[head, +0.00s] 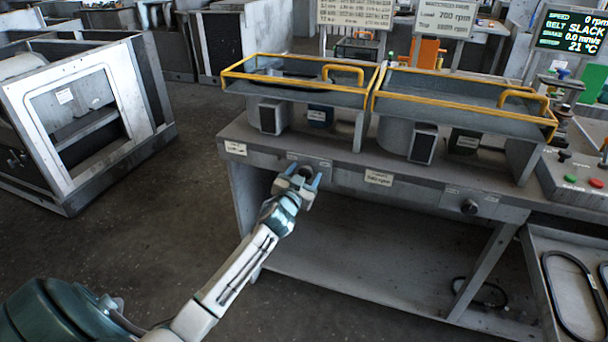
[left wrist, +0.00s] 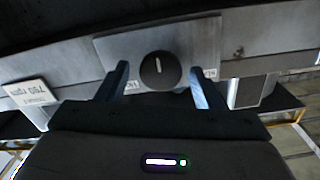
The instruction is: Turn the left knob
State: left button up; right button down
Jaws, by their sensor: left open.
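The left knob (left wrist: 160,70) is round and dark with a white pointer line. It sits on a grey plate (left wrist: 205,35) on the bench front. In the left wrist view the pointer is close to vertical in the picture. My left gripper (head: 304,177) is open, with one blue finger on either side of the knob and a visible gap to each. I cannot tell how far the fingertips reach along it. In the head view the gripper hides this knob. A second dark knob (head: 469,207) is on the right of the bench front. My right gripper is not in view.
The grey bench (head: 340,176) carries two trays with yellow rails (head: 300,58) above its top. A control box with green and red buttons (head: 570,178) stands at the right. Below, a lower shelf (head: 350,265) is mostly bare. The floor left of the bench is clear.

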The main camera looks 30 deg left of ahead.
pick_arm(q)
jog(key=c, duration=1)
jog(key=shift+o, duration=0.2)
jog(key=m+p, duration=0.3)
jog(key=m, duration=0.5)
jog(key=shift+d+m+p, duration=0.1)
jog(key=shift+m+p, duration=0.2)
jog(key=shift+p, duration=0.1)
jog(key=shift+f+m+p, duration=0.2)
jog(key=shift+m+p, duration=0.35)
jog(key=shift+m, duration=1.05)
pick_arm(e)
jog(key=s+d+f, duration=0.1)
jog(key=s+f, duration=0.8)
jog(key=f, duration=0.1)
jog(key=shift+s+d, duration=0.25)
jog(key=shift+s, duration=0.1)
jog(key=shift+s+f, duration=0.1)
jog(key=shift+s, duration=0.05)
pick_arm(q)
jog(key=o, duration=1)
jog(key=shift+c, duration=0.2)
